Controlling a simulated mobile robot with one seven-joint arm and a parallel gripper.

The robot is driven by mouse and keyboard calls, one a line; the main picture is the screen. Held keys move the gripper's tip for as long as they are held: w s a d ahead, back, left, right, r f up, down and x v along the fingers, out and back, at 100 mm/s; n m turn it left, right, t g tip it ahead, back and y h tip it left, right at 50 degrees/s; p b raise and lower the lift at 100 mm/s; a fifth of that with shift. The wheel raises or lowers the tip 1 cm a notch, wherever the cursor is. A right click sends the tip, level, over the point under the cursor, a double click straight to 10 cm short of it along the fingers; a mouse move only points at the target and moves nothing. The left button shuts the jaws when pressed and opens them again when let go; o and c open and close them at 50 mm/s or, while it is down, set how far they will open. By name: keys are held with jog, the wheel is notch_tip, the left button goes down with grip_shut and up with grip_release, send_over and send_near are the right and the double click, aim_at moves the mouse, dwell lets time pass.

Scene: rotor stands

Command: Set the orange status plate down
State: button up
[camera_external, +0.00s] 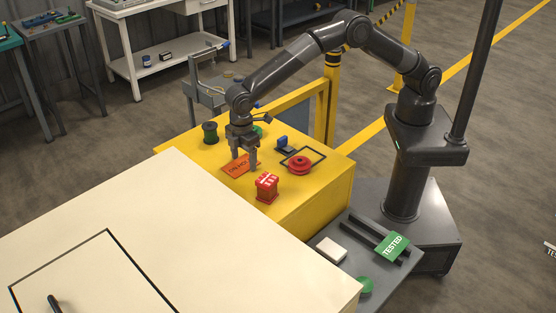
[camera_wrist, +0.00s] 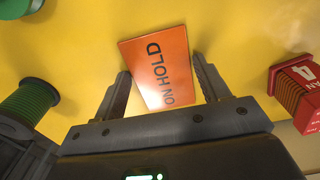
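The orange status plate (camera_external: 238,169) lies flat on top of the yellow cabinet. In the wrist view the orange plate (camera_wrist: 158,70) reads "ON HOLD" and sits between my fingers, turned slightly against them. My gripper (camera_external: 245,163) points down over the plate, low at the surface. In the wrist view the fingers of my gripper (camera_wrist: 163,72) are spread to about the plate's width, one beside each long edge. Any small gap is hard to judge.
A red box (camera_external: 266,187), a red round part (camera_external: 300,164), a blue item (camera_external: 282,143) and a dark green spool (camera_external: 210,132) stand nearby on the yellow top (camera_external: 310,195). A cream surface (camera_external: 130,210) adjoins it. A green "TESTED" plate (camera_external: 394,246) rests on a grey shelf.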

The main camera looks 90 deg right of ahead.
aim_at(243, 163)
jog(key=o, duration=0.3)
jog(key=shift+o, duration=0.2)
notch_tip(243, 163, up, 12)
jog(key=s+d+r+m+t, duration=0.3)
jog(key=s+d+r+m, duration=0.1)
jog(key=s+d+r, duration=1.55)
jog(key=s+d+f+m+t, duration=0.1)
jog(key=s+d+f, duration=0.1)
jog(key=s+d, duration=0.2)
jog(key=s+d+f+m, duration=0.2)
jog(key=s+d, duration=0.2)
jog(key=s, duration=0.6)
jog(key=s+d+f+m+t, duration=0.1)
jog(key=s+d+f+m, duration=0.1)
jog(key=s+d, duration=0.2)
jog(key=s, duration=0.3)
jog(key=shift+s+d+f+t, duration=0.25)
jog(key=shift+s+t, duration=0.05)
jog(key=shift+s, duration=0.05)
